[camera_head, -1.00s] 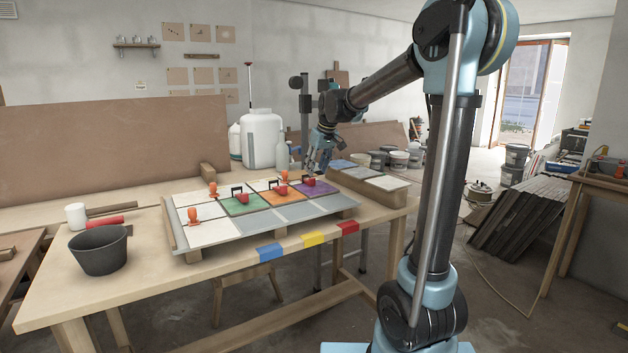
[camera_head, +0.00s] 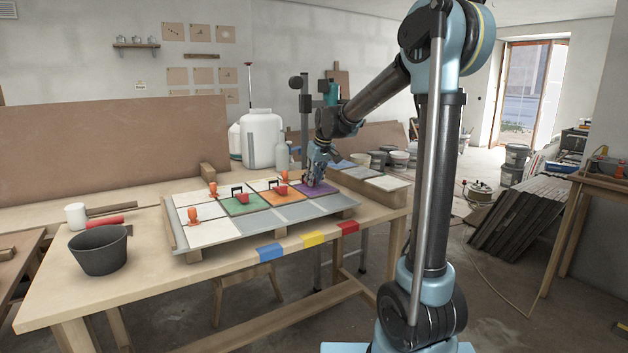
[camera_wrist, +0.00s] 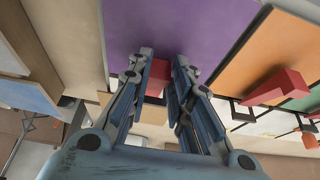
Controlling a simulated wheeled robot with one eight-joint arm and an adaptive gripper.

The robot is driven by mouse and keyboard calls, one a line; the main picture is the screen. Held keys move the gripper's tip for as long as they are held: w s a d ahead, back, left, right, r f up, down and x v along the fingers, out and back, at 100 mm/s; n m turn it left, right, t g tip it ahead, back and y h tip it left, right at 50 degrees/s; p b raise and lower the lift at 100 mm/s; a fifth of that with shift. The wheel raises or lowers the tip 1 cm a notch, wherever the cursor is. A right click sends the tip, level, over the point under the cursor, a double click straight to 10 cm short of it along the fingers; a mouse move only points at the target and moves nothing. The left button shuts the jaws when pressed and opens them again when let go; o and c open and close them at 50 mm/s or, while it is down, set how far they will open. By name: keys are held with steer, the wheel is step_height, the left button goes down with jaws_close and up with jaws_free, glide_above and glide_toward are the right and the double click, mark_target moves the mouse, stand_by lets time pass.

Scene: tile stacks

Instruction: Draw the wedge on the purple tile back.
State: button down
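The purple tile (camera_head: 327,188) lies at the back right of the tile panel and fills the upper middle of the wrist view (camera_wrist: 180,28). My gripper (camera_head: 311,180) is down at this tile and hides its wedge in the head view. In the wrist view the red wedge (camera_wrist: 157,78) shows between the two fingers of my gripper (camera_wrist: 162,58). The fingers stand apart on either side of it, very close to its sides. Whether they touch it is hard to tell. The clip under this wedge is hidden.
Beside it are the orange tile (camera_head: 283,196) and green tile (camera_head: 240,206), with red wedges in black clips. Orange knobs (camera_head: 193,213) stand on the white tiles.

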steer(key=shift+d, duration=0.1)
steer(key=shift+s+d+r, duration=0.25)
steer(key=shift+s+d, duration=0.35)
steer(key=shift+s, duration=0.3)
steer(key=shift+s+d+r, duration=0.2)
steer(key=shift+s+d, duration=0.4)
steer(key=shift+s, duration=0.25)
steer(key=c, duration=1.4)
jaws_free()
steer(key=shift+c, duration=0.2)
steer(key=shift+r, duration=0.1)
steer(key=v, duration=1.1)
steer(key=shift+s+d+r, duration=0.2)
steer(key=shift+r, duration=0.15)
